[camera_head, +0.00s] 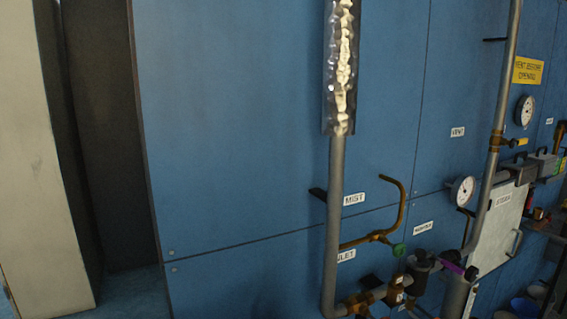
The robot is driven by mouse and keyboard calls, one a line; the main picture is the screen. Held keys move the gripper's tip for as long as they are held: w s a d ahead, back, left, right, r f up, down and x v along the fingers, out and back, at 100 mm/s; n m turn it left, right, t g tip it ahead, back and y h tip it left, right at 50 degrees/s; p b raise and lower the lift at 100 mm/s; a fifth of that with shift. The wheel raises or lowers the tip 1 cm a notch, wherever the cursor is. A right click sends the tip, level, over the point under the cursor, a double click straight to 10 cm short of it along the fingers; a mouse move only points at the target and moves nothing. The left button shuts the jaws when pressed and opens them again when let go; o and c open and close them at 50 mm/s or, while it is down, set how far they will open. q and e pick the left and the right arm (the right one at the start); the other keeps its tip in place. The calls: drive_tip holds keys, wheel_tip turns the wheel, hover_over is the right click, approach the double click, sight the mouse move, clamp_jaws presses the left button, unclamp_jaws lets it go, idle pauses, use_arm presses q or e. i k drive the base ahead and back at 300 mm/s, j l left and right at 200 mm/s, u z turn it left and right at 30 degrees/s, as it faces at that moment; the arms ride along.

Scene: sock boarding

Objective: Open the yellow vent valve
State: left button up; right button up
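The yellow vent valve (521,142) is at the right of the head view. Its small yellow handle sticks out to the right of a brass fitting (497,141) on a vertical grey pipe (505,80), roughly crosswise to the pipe. A white label reading VENT (457,132) is on the blue wall to its left. A round gauge (525,111) sits just above the handle. Neither of my grippers is in view.
A yellow sign (527,71) reads VENT BEFORE OPENING. A second gauge (462,190) and a light grey hatch (498,232) are lower. A nearer pipe (334,220) carries a curved brass tube (402,200). A green knob (398,250) and a purple handle (460,270) sit low.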

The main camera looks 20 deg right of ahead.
sight(513, 143)
drive_tip(key=z, duration=0.9)
